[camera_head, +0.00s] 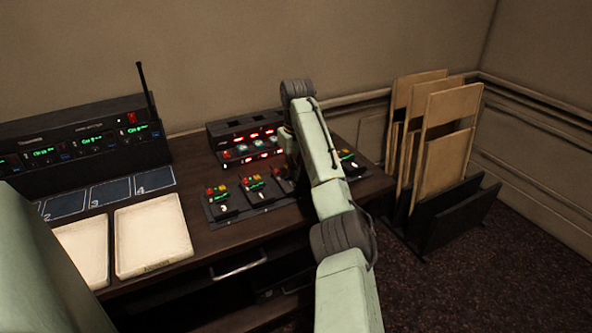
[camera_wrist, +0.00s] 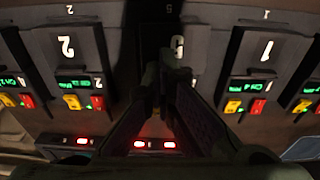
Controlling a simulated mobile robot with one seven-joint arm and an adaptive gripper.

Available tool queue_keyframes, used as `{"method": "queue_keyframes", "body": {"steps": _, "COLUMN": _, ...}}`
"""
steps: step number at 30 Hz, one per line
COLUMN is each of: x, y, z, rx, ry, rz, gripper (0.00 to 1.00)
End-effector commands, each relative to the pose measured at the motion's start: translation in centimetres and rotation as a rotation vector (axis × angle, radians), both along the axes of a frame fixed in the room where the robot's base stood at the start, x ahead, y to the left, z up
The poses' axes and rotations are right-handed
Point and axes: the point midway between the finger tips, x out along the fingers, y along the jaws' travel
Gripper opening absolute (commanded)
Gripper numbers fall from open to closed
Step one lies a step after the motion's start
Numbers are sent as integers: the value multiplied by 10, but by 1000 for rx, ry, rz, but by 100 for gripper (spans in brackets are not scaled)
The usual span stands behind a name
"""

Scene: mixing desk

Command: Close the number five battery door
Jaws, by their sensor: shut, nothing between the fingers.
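A row of black units with coloured buttons and green displays stands on the desk. In the wrist view the middle unit (camera_wrist: 195,48) has a pale numeral, partly covered by my fingers and not fully readable. A small mark like a 5 (camera_wrist: 168,8) is just above it. My gripper (camera_wrist: 172,62) is shut and empty, its fingertips over that middle unit. I cannot tell whether they touch it. How its battery door stands is hidden. In the head view my gripper is hidden behind my arm.
A unit marked 2 (camera_wrist: 67,47) is left of my fingers, one marked 1 (camera_wrist: 266,50) right. A charger rack (camera_head: 245,140) with red lights stands behind the row. Pale trays (camera_head: 152,235) and a receiver box with antenna (camera_head: 80,140) are left. Folding boards (camera_head: 445,135) stand right.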

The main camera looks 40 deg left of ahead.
Motion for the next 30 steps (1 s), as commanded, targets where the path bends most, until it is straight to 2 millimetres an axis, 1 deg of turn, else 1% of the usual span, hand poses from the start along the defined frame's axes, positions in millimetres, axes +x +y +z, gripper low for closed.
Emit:
{"method": "queue_keyframes", "body": {"steps": 1, "x": -12, "y": 3, "z": -12, "rx": -22, "ry": 33, "rz": 17, "gripper": 0}}
{"method": "queue_keyframes", "body": {"steps": 16, "x": -11, "y": 3, "z": -12, "rx": -29, "ry": 37, "rz": 16, "gripper": 0}}
{"method": "queue_keyframes", "body": {"steps": 17, "x": -11, "y": 3, "z": -12, "rx": -29, "ry": 37, "rz": 16, "gripper": 1}}
{"method": "queue_keyframes", "body": {"steps": 30, "x": -11, "y": 3, "z": -11, "rx": -28, "ry": 37, "rz": 16, "gripper": 30}}
